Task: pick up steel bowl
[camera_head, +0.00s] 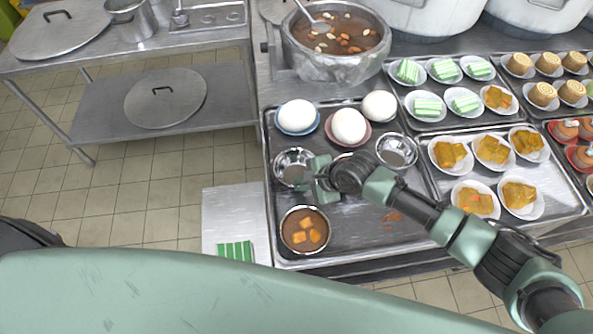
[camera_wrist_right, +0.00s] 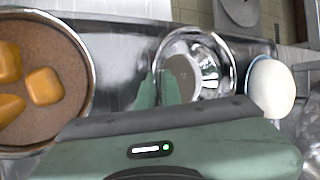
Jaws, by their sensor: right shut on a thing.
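A shiny empty steel bowl (camera_head: 292,167) stands on the left part of the metal tray (camera_head: 345,228). It also shows in the right wrist view (camera_wrist_right: 212,58). My right gripper (camera_head: 311,176) is shut on this bowl's right rim, and its fingers hide part of that edge. I cannot tell whether the bowl is clear of the tray. Another empty steel bowl (camera_head: 397,150) stands to the right, and a further one is mostly hidden behind my right wrist. My left gripper is not in view.
A bowl of brown soup with orange cubes (camera_head: 305,230) stands close in front. White round buns (camera_head: 348,126) on saucers stand behind. A large pot (camera_head: 336,68) is at the back, and plated cakes and pastries (camera_head: 491,150) fill the right. Bare tray lies in front of my wrist.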

